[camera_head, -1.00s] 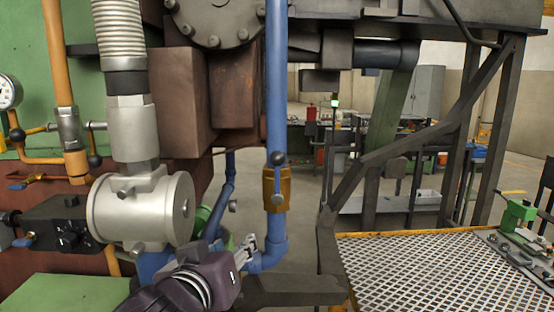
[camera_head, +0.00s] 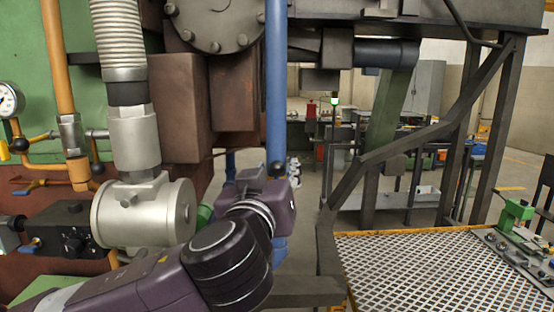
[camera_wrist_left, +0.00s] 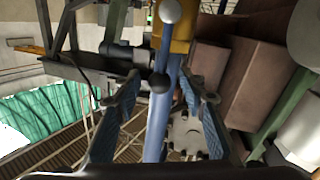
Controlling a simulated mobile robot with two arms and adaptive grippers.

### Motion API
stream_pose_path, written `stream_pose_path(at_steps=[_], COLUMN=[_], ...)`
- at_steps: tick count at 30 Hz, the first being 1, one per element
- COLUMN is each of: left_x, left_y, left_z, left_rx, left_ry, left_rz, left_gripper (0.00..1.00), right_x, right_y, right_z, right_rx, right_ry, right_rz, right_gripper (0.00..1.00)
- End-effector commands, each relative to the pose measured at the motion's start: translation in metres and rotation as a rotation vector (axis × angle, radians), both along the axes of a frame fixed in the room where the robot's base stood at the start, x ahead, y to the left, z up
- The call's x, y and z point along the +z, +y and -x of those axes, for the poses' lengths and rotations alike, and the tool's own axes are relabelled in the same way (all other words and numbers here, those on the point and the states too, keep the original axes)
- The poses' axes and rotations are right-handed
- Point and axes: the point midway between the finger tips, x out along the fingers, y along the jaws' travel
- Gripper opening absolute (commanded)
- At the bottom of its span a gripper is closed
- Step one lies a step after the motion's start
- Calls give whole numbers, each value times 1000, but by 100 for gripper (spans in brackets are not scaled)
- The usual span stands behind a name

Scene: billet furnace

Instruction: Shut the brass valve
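The brass valve (camera_wrist_left: 181,45) sits on a vertical blue pipe (camera_head: 276,90). In the head view my left wrist hides its body; only the dark ball end of its lever (camera_head: 277,168) shows above the wrist. In the left wrist view the lever (camera_wrist_left: 164,50) has a ball at each end and lies roughly along the pipe. My left gripper (camera_wrist_left: 160,85) is open, with the pipe and the lever's near ball appearing between its fingers. I cannot tell whether the fingers touch the lever. My right gripper is not in view.
A silver cylindrical housing (camera_head: 145,213) and ribbed hose (camera_head: 119,50) stand left of the pipe. A dark steel frame (camera_head: 420,140) and a mesh-topped table (camera_head: 420,265) stand at the right. Brown blocks (camera_head: 183,105) lie behind.

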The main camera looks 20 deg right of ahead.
Motion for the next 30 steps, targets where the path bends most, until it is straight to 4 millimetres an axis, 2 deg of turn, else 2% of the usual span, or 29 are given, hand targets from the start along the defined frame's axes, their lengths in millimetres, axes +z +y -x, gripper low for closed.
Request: stream_pose_path(at_steps=[5,13,23,30], left_x=[1,0,0,0], left_y=[-6,-7,-7,-6], left_z=[-11,-12,-11,-11], left_rx=[-1,-1,-2,-2], left_ry=[-1,-1,-1,-1], left_rz=[-1,1,-1,-1], left_gripper=[38,38,2,0], right_x=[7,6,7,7], right_y=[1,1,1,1], right_z=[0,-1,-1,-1], right_rx=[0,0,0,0], right_ry=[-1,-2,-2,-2], right_rz=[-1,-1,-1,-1], right_gripper=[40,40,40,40])
